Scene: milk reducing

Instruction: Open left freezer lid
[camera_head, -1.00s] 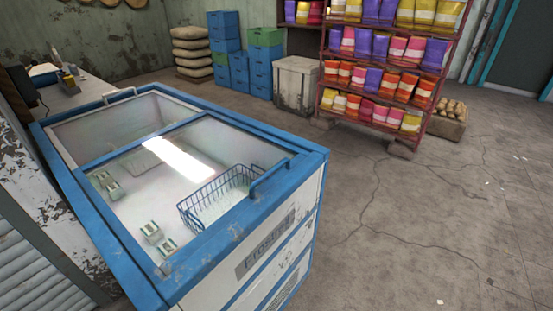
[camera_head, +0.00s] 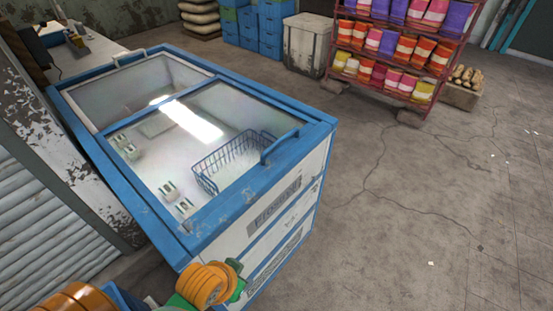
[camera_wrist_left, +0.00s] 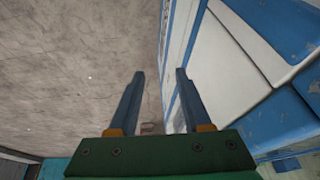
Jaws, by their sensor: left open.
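The blue-and-white chest freezer (camera_head: 185,228) stands left of centre in the head view, with a blue rim and two glass lid sections. The far-left section (camera_head: 145,88) has a pale handle (camera_head: 130,56) at its far end. The nearer section (camera_head: 215,125) has a blue handle (camera_head: 280,146) at its right end. Both sections look closed. My left arm, orange and green, is at the bottom of the head view, by the freezer's near corner. My right gripper is out of view.
A wire basket (camera_head: 235,160) and small packs lie inside the freezer. A red shelf (camera_head: 400,50) of colourful bags, a white bin (camera_head: 308,42) and blue crates (camera_head: 271,30) stand behind. A wall is close on the left. The floor (camera_head: 430,200) to the right is open.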

